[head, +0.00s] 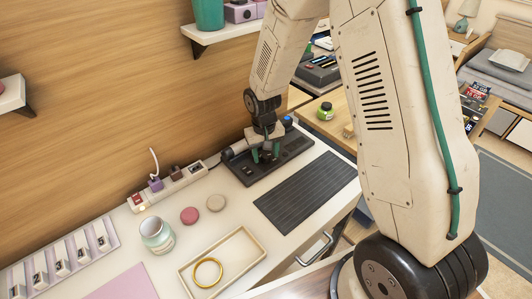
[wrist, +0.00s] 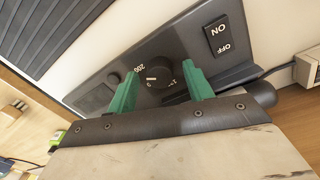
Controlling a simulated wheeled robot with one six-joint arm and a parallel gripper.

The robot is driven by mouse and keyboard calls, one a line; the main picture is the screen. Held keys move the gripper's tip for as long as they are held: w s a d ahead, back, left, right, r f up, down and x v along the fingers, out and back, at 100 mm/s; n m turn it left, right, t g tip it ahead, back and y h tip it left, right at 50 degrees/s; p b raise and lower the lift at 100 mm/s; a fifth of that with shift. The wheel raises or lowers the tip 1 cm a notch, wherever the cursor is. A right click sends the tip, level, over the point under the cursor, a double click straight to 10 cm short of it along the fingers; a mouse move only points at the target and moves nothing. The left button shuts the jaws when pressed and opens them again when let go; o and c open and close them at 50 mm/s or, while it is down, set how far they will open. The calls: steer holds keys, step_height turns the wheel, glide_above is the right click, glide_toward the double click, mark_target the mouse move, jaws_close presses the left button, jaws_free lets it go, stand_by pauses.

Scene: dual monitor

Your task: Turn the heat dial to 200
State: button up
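The heat dial (wrist: 161,76) is a round black knob on a dark control panel (wrist: 240,72) in the wrist view. A "200" marking (wrist: 139,69) is printed at its upper left. A pale mark on the knob's left side lies near a "0"; its exact setting is too small to read. My gripper (wrist: 161,71) has two green fingers, one on each side of the dial with visible gaps. It is open and holds nothing. In the head view my gripper (head: 265,154) is over the dark device (head: 246,178) on the white desk, and hides the dial there.
An ON/OFF switch (wrist: 218,37) is beside the dial. A power strip (head: 177,186) runs along the wall. A black ribbed mat (head: 305,192) lies in front of the device. A jar (head: 157,235), two round discs and a tray (head: 240,249) with a gold ring are nearer.

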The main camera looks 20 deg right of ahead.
mark_target(265, 156)
steer(key=r, duration=0.7)
steer(key=shift+a+r, duration=0.2)
steer(key=shift+r, duration=0.2)
steer(key=s+d+r, duration=0.2)
steer(key=s+r, duration=0.9)
steer(key=s, duration=0.4)
steer(key=s+d+r+t, duration=0.1)
steer(key=s+r, duration=1)
steer(key=s, duration=0.4)
steer(key=shift+d+y, duration=0.3)
steer(key=shift+d, duration=0.1)
